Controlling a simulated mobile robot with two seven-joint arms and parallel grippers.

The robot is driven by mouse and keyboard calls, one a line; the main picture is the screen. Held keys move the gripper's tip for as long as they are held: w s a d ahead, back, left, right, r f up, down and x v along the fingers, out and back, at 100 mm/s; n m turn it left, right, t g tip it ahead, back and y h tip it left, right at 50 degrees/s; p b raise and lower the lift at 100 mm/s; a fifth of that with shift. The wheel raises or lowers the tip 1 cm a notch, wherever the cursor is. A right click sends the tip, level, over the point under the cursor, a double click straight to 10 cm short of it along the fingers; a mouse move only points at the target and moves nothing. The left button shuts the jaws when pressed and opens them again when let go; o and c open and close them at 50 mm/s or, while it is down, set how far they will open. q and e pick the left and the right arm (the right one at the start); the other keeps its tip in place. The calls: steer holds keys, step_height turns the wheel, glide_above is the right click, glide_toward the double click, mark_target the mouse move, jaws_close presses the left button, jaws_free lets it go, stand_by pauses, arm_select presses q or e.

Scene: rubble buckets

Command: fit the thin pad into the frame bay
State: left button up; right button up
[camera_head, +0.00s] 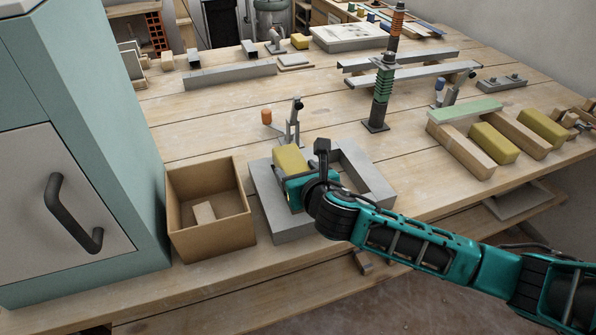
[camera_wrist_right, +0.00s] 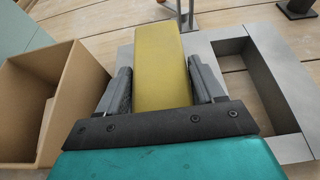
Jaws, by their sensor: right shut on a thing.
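My right gripper (camera_head: 300,187) is shut on a yellow pad (camera_head: 288,160) above the left part of the grey frame (camera_head: 292,228). In the right wrist view the yellow pad (camera_wrist_right: 162,65) lies between the two dark fingers and points away from the palm. The grey frame (camera_wrist_right: 284,75) shows there with an open bay to the right of the pad. My gripper and wrist hide part of the frame in the head view. I cannot tell whether the pad touches the frame. My left gripper is in neither view.
An open cardboard box (camera_head: 210,235) with a small block inside stands left of the frame. A teal cabinet (camera_head: 120,150) is beyond it. Behind the frame is a toggle clamp (camera_head: 293,125).

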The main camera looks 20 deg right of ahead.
steer(key=shift+p, duration=0.4)
steer(key=shift+f, duration=0.15)
steer(key=shift+f+b, duration=0.5)
steer(key=shift+f, duration=0.85)
steer(key=shift+p, duration=0.4)
steer(key=shift+p, duration=0.4)
